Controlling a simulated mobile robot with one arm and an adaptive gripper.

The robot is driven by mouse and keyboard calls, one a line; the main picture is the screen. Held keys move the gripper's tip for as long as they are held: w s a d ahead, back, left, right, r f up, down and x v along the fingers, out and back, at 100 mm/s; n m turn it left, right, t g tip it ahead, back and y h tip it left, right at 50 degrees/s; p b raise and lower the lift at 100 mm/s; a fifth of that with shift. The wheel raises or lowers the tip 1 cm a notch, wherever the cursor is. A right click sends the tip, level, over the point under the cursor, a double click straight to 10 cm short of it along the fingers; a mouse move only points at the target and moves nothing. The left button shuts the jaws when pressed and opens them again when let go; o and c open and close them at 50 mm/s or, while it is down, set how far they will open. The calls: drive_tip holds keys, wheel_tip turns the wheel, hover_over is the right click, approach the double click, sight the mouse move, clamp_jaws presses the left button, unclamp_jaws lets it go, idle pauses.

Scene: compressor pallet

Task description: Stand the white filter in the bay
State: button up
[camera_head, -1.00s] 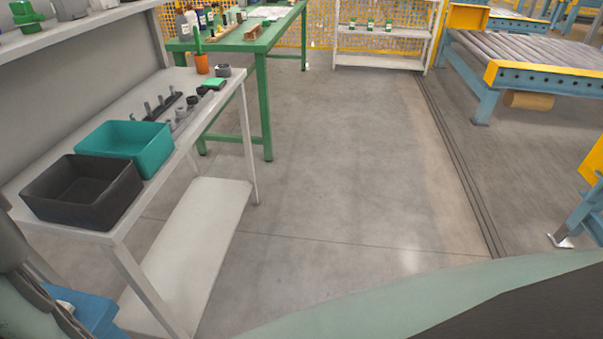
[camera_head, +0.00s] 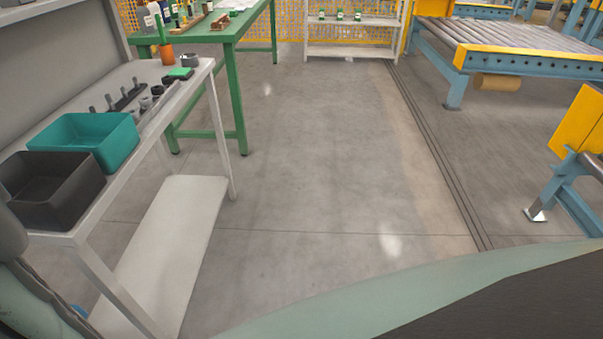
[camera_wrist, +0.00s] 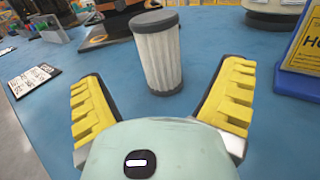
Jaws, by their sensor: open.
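The white filter (camera_wrist: 159,58) is a pleated cylinder with a dark grey cap, standing upright on a blue surface (camera_wrist: 60,80) in the wrist view. My gripper (camera_wrist: 164,88) is open, with one yellow ridged finger on each side of the picture. The filter stands ahead of the fingers, roughly in line with the gap between them. I cannot tell whether its lower end is between the fingertips. The filter does not show in the head view, and I cannot make out the bay in either view.
In the wrist view, a blue-framed yellow sign (camera_wrist: 302,55) stands right of the filter and dark equipment (camera_wrist: 112,20) behind it. A printed card (camera_wrist: 32,80) lies left. In the head view, a grey bench (camera_head: 150,75) holds a teal bin (camera_head: 85,140) and a black bin (camera_head: 50,190); the middle floor is clear.

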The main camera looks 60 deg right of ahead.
drive_tip(key=shift+b+x, duration=0.3)
drive_tip(key=shift+x, duration=3.05)
drive_tip(key=shift+r, duration=0.1)
drive_tip(key=shift+c, duration=0.3)
drive_tip(key=c, duration=1.3)
drive_tip(key=shift+r, duration=0.1)
